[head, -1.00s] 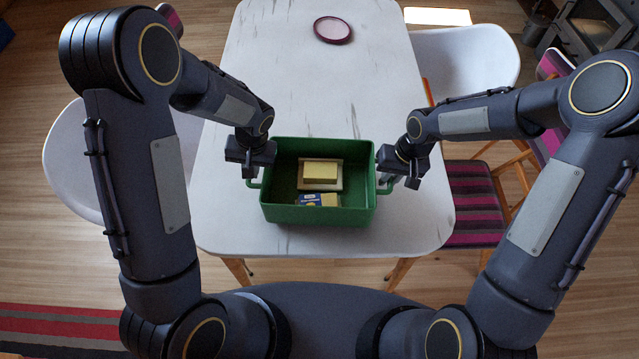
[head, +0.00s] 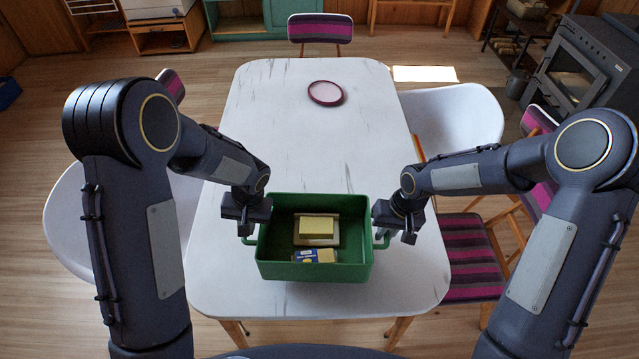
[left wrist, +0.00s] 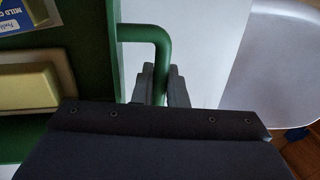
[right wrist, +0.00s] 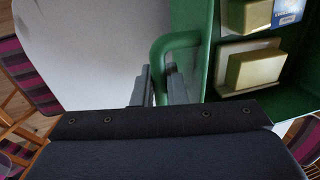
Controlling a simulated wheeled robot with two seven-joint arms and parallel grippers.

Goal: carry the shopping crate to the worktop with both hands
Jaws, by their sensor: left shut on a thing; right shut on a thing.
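The green shopping crate (head: 314,271) is level over the near part of the white table; I cannot tell whether it touches the top. Inside are a yellow block on a pale tray (head: 313,229) and a blue-and-yellow packet (head: 315,256). My left gripper (head: 248,231) is shut on the crate's left handle, whose green bar shows between the fingers in the left wrist view (left wrist: 158,48). My right gripper (head: 383,236) is shut on the right handle, seen in the right wrist view (right wrist: 170,47). No worktop can be made out with certainty.
A dark stove (head: 575,75) is at the right, a green cabinet (head: 255,22) at the back.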

